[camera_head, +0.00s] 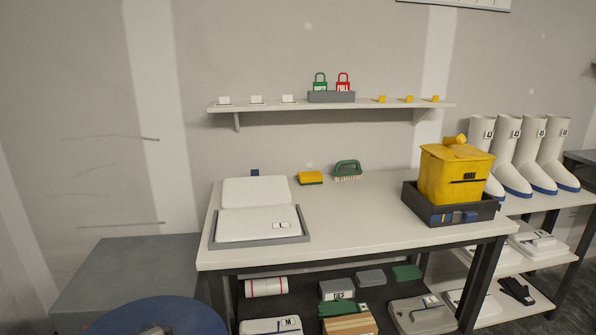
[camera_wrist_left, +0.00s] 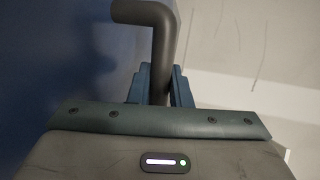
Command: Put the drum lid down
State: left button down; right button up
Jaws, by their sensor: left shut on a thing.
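The drum lid is a round blue disc (camera_head: 160,312) at the bottom left of the head view, cut off by the frame edge. In the left wrist view its blue surface (camera_wrist_left: 60,60) fills the left side. A bent dark grey handle (camera_wrist_left: 158,35) stands out beside that surface. My left gripper (camera_wrist_left: 160,78) is shut on this handle, with a blue-grey finger on each side of it. My left gripper does not show clearly in the head view. What lies under the lid is hidden. My right gripper is in neither view.
A grey box-like block (camera_head: 130,265) stands behind the lid, left of the white bench (camera_head: 350,215). The bench holds a grey tray (camera_head: 262,241) with white pads, two brushes or sponges, and a yellow bin (camera_head: 450,178) in a dark tray. White boots (camera_head: 520,155) stand at right.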

pick_arm(q)
jog(key=s+d+r+m+t+h+p, duration=0.2)
jog(key=d+r+m+h, duration=0.2)
jog(key=d+r, duration=0.4)
jog(key=s+d+r+m+t+h+p, duration=0.2)
jog(key=d+r+m+h, duration=0.3)
jog(key=d+r, duration=0.3)
jog(key=shift+s+d+r+m+t+h+p, duration=0.3)
jog(key=shift+s+d+r+t+h+p, duration=0.15)
jog(key=shift+s+h+p, duration=0.35)
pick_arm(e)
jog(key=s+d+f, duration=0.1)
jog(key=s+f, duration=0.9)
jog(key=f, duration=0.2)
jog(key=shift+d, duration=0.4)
pick_arm(q)
jog(key=shift+w, duration=0.2)
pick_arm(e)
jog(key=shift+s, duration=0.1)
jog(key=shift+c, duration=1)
pick_arm(q)
jog(key=shift+a, duration=0.1)
